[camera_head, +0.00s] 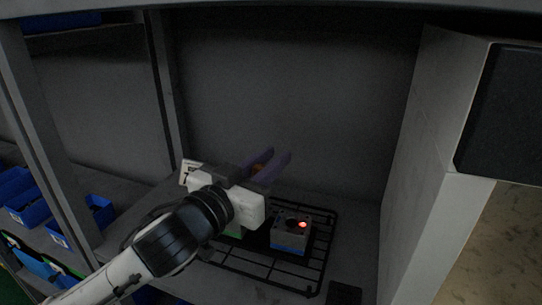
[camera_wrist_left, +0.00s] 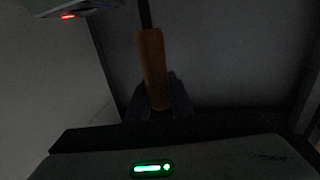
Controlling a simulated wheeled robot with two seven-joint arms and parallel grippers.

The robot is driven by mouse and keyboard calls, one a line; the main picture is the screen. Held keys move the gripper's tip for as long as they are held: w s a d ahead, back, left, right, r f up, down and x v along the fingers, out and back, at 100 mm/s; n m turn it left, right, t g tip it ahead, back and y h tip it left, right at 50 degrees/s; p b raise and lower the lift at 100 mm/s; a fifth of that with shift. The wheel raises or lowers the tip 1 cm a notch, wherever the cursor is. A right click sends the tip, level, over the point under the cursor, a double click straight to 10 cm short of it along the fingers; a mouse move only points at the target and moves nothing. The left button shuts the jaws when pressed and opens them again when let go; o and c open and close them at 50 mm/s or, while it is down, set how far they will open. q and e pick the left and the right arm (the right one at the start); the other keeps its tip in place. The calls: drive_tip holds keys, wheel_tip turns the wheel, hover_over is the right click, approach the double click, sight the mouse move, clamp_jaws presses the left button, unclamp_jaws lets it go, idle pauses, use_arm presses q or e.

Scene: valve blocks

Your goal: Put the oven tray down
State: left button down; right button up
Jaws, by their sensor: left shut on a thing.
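The oven tray (camera_head: 329,245) is a black wire rack. In the head view it is low in the bay, level or nearly so; I cannot tell whether it touches the shelf. A grey and blue valve block (camera_head: 290,233) with a lit red light sits on it. My left gripper (camera_head: 268,164) is above the tray's back left part, shut on an orange handle (camera_wrist_left: 153,70). In the left wrist view a thin dark rod runs on from the handle; its join to the tray is hidden. A block with a red light (camera_wrist_left: 72,12) shows at that view's top left. My right gripper is not in view.
A pale cabinet side (camera_head: 432,170) bounds the bay on the right, and a grey upright (camera_head: 168,85) stands on the left. Blue bins (camera_head: 35,212) sit on the shelf at the far left. A small dark block (camera_head: 343,293) lies near the tray's front right corner.

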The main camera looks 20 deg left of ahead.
use_arm(q)
drive_tip(key=shift+r, duration=0.15)
drive_tip(key=c, duration=1.9)
unclamp_jaws()
drive_tip(key=shift+f, duration=0.25)
drive_tip(key=o, duration=0.3)
drive_tip(key=shift+o, duration=0.2)
